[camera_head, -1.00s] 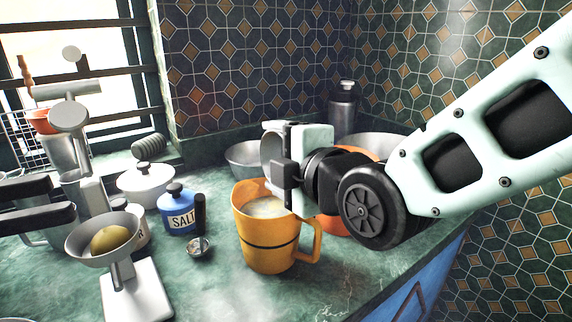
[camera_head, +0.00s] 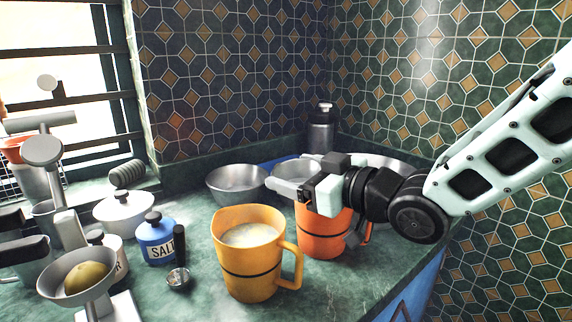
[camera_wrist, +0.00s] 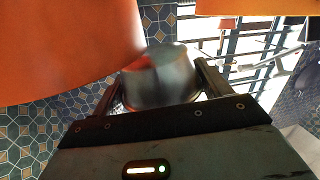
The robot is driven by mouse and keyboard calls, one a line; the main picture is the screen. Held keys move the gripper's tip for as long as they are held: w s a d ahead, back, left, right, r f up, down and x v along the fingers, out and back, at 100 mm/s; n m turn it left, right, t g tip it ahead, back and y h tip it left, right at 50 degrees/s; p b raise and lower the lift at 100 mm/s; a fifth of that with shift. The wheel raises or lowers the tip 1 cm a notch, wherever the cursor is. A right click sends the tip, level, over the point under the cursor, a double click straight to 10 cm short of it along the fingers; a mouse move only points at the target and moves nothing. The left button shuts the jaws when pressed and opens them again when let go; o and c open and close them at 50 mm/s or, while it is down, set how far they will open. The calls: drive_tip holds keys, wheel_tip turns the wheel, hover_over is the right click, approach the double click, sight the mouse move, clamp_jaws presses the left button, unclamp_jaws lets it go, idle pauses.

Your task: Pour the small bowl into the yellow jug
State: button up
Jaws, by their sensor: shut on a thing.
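The yellow jug (camera_head: 250,271) stands upright on the counter, with a pale whitish content showing inside. My gripper (camera_head: 293,173) is right of and behind the yellow jug, above the orange jug (camera_head: 322,238). It is shut on the small metal bowl (camera_head: 294,171), which looks roughly upright in the head view. In the wrist view the bowl (camera_wrist: 160,82) sits between the two fingers. Its inside cannot be made out. The orange jug (camera_wrist: 60,52) fills the upper left of the wrist view.
A metal bowl (camera_head: 237,186) stands behind the yellow jug, and another (camera_head: 385,164) is behind my wrist. The blue salt pot (camera_head: 155,240), spoon (camera_head: 178,278) and scale (camera_head: 75,275) are on the left. Counter is clear right of the jugs.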

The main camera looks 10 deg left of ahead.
drive_tip(key=shift+w+d+m, duration=0.35)
drive_tip(key=shift+w+m, duration=0.05)
drive_tip(key=shift+m, duration=0.4)
drive_tip(key=shift+r+p, duration=1.6)
drive_tip(key=shift+r, duration=0.4)
